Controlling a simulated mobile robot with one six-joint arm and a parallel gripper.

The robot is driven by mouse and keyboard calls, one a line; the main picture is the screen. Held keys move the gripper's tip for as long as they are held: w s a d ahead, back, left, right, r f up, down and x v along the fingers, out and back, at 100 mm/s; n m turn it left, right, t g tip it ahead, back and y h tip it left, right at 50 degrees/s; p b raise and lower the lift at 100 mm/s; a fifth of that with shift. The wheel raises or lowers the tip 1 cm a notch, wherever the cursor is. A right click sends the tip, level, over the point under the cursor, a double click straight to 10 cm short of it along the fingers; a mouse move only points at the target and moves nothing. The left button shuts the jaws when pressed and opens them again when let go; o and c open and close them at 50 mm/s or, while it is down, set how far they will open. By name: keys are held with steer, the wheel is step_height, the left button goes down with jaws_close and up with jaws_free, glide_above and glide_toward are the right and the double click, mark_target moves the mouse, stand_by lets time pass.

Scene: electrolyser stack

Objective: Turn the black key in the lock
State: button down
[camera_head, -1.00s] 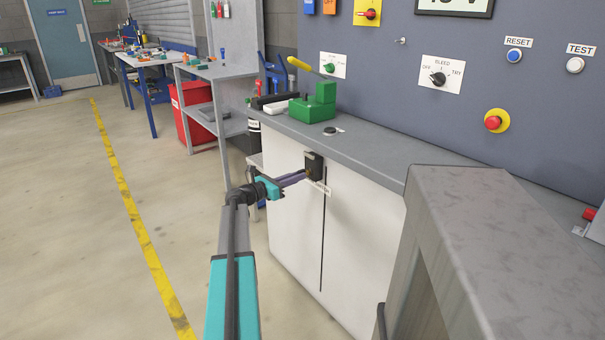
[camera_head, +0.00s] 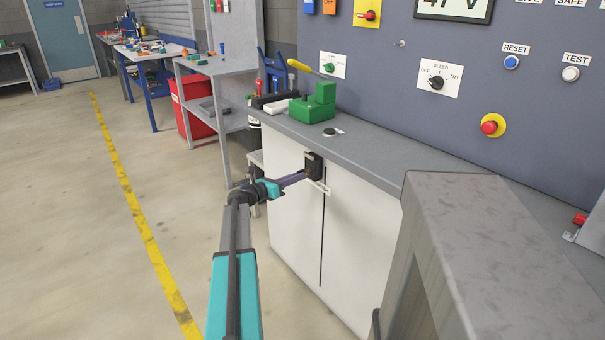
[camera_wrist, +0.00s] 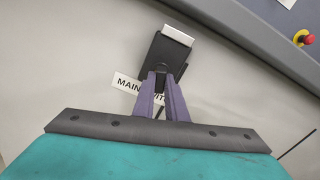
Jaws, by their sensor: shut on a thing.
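The lock (camera_head: 314,166) is a dark box on the front of the white cabinet, just under the counter edge. It also shows in the wrist view as a black block (camera_wrist: 164,60) with a light top face. My gripper (camera_head: 303,177) reaches it from the left. In the wrist view its two purple fingers (camera_wrist: 163,82) come together at the lower part of the lock, shut on the black key. The key itself is mostly hidden between the fingertips, and I cannot tell its angle. A white label (camera_wrist: 128,84) is partly hidden behind the fingers.
The white cabinet (camera_head: 288,215) stands below the grey counter (camera_head: 365,160). A green block with a yellow-tipped lever (camera_head: 313,108) stands on the counter. A grey metal structure (camera_head: 470,220) fills the right foreground. The floor on the left is clear around the yellow line (camera_head: 140,225).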

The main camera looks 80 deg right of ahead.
steer(key=shift+n+p, duration=1.8)
steer(key=shift+p, duration=1.8)
steer(key=shift+r+n+p, duration=0.15)
steer(key=shift+n+p, duration=1.35)
steer(key=shift+p, duration=1.85)
steer(key=shift+n+p, duration=0.5)
steer(key=shift+p, duration=0.1)
steer(key=shift+n+p, duration=1.3)
steer(key=shift+p, duration=1.15)
steer(key=shift+n+p, duration=1.7)
steer(key=shift+p, duration=1.2)
